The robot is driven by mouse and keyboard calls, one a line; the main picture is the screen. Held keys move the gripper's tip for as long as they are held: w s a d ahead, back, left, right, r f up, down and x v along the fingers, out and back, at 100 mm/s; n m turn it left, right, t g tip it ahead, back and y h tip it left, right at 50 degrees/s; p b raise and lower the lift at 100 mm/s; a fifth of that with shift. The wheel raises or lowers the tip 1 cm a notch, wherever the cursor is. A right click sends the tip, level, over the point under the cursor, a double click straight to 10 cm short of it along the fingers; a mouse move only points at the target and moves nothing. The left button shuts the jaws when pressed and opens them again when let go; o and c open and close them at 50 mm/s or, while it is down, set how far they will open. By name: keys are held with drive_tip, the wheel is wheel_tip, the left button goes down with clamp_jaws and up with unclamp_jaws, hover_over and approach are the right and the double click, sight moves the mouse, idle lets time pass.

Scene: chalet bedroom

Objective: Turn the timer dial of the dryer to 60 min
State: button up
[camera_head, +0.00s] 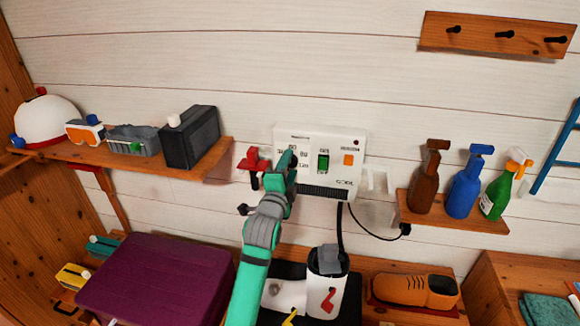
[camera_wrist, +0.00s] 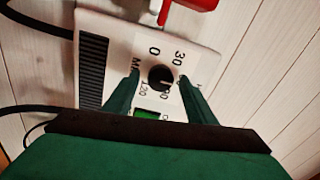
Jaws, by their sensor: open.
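The dryer's white control box (camera_head: 317,143) is mounted on the plank wall, and its panel also fills the middle of the wrist view (camera_wrist: 201,57). The round black timer dial (camera_wrist: 161,77) is on this panel, with printed marks around it including 0, 30 and 120. A pale mark shows on the dial's lower part, but its exact reading is hard to tell. My gripper (camera_wrist: 159,76) is open, with one green finger on each side of the dial; I cannot tell whether they touch it. In the head view my gripper (camera_head: 288,162) hides the dial.
A green switch (camera_head: 323,163) and orange square (camera_head: 348,160) sit right of my gripper. A red object (camera_head: 254,161) is close on the left. Shelves hold a dark box (camera_head: 192,138) at left and spray bottles (camera_head: 463,185) at right. A white boot (camera_head: 325,292) stands below.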

drive_tip(key=v, duration=1)
drive_tip(key=shift+s, duration=0.15)
drive_tip(key=shift+d, duration=0.1)
